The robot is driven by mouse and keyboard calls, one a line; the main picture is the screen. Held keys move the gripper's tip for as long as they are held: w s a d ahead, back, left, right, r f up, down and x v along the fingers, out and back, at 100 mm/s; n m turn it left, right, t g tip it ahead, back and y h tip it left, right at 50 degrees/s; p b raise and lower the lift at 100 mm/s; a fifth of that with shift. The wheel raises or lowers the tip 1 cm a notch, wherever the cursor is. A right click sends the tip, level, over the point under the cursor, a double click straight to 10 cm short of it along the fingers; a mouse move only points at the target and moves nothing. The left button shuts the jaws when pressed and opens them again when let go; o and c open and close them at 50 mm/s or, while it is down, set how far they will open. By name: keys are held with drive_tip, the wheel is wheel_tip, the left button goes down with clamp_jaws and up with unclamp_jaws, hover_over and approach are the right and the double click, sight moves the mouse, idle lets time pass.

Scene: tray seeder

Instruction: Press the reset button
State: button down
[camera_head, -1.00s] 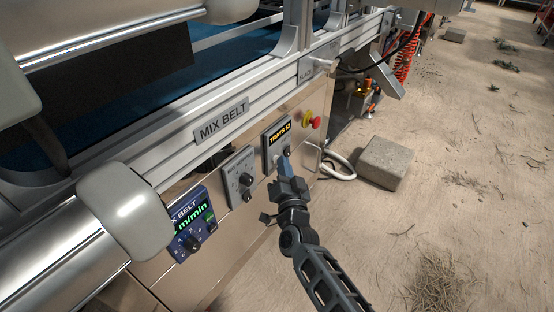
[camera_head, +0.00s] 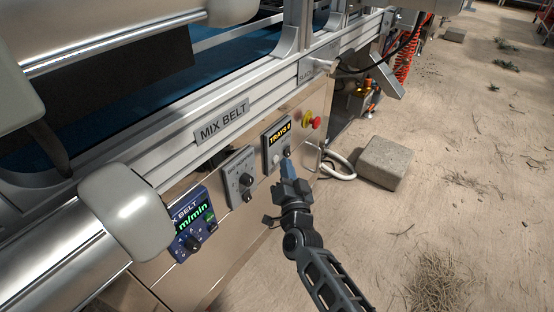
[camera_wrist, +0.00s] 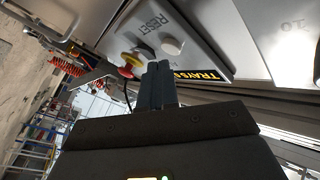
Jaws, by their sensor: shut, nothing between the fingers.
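The tray counter panel (camera_head: 277,143) has a lit yellow display that appears to read "TRAYS 0". Below the display are a pale round button (camera_head: 276,159) and a black knob (camera_head: 287,152). In the wrist view the pale button (camera_wrist: 172,46) and the black knob (camera_wrist: 143,50) lie near the printed word RESET (camera_wrist: 153,22); I cannot tell for certain which one it labels. My gripper (camera_head: 286,165) is shut and empty, its tips just in front of the panel's lower edge. In the wrist view a gap shows between the fingertips (camera_wrist: 158,66) and both controls.
A red and yellow emergency button (camera_head: 313,121) sits right of the panel. To the left are a grey dial panel (camera_head: 239,178) and the blue mix belt panel (camera_head: 190,226). A concrete block (camera_head: 385,163) lies on the sandy floor, which is open to the right.

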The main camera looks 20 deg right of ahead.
drive_tip(key=shift+s+d, duration=0.9)
drive_tip(key=shift+s, duration=0.3)
drive_tip(key=shift+s+d, duration=0.85)
drive_tip(key=shift+s, duration=0.35)
